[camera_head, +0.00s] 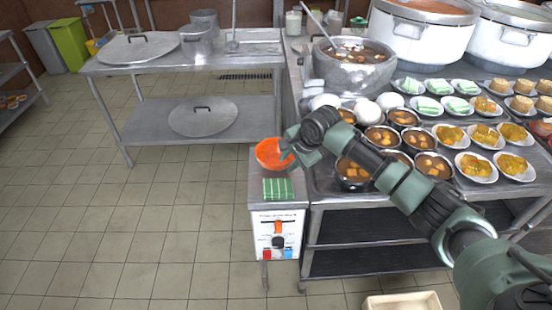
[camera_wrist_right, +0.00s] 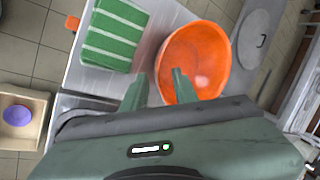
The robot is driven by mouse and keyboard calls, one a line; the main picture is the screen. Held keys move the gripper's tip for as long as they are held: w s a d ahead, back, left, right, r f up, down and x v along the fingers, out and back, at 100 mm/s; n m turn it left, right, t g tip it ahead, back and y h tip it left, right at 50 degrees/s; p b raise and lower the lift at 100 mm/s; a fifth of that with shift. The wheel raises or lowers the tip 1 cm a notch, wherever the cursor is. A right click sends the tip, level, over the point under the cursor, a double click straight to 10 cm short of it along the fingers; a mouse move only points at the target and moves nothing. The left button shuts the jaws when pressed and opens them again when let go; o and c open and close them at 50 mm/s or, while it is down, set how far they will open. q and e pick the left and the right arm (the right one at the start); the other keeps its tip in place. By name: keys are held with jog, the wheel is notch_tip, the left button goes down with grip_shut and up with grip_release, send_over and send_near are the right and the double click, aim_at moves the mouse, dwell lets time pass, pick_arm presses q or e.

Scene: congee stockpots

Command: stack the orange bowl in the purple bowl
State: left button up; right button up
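The orange bowl (camera_head: 268,154) sits on the small steel counter, and it also shows in the right wrist view (camera_wrist_right: 205,50). My right gripper (camera_head: 292,152) is at the bowl's right side in the head view. In the wrist view its fingers (camera_wrist_right: 161,84) are apart, one over the bowl's inside and one outside its rim; I cannot tell whether they touch it. The purple bowl (camera_wrist_right: 17,116) lies in a cream bin at the left of the wrist view. It does not show in the head view. My left gripper is not in view.
A green striped cloth (camera_head: 278,189) lies beside the orange bowl. The cream bin (camera_head: 377,303) is low at the bottom edge. Filled dark bowls (camera_head: 383,136) and a large pot (camera_head: 335,73) crowd the counter at right. Tiled floor at left is clear.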

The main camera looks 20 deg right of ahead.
jog(key=shift+x, duration=1.15)
grip_shut()
jog(key=shift+s, duration=0.1)
dwell(0.4)
